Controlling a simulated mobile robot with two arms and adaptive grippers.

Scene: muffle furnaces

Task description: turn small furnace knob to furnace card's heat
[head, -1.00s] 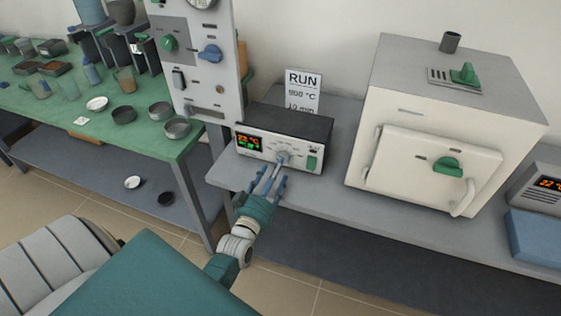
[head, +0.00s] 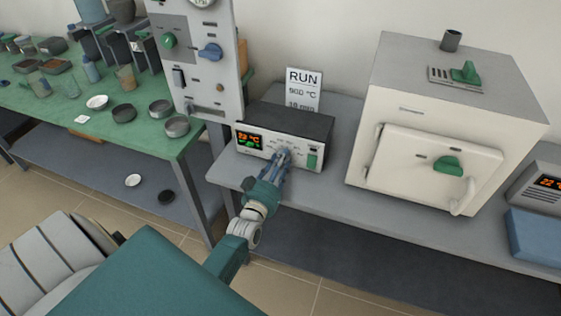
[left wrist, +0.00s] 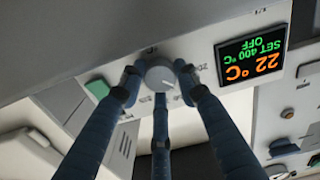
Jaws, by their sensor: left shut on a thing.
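The grey furnace knob (left wrist: 161,77) is on the front of a control box (head: 290,125), dial marks around it. My left gripper (head: 282,155) is at this panel; in the left wrist view its blue fingers (left wrist: 160,82) are closed around the knob. The fingers hide most of the knob in the head view. The box's display (left wrist: 250,60) appears upside down in the left wrist view and reads 22 °C, SET 400 °C, OFF. The furnace card (head: 303,88) stands behind the box and reads RUN, what looks like 900 °C, and 10 min. My right gripper is not seen.
A white furnace (head: 430,130) with a green door knob and a handle stands to the right. A tall panel (head: 200,75) with knobs stands left of the box. A green switch (head: 312,161) is right of the knob. Bare grey bench (head: 335,185) lies in front.

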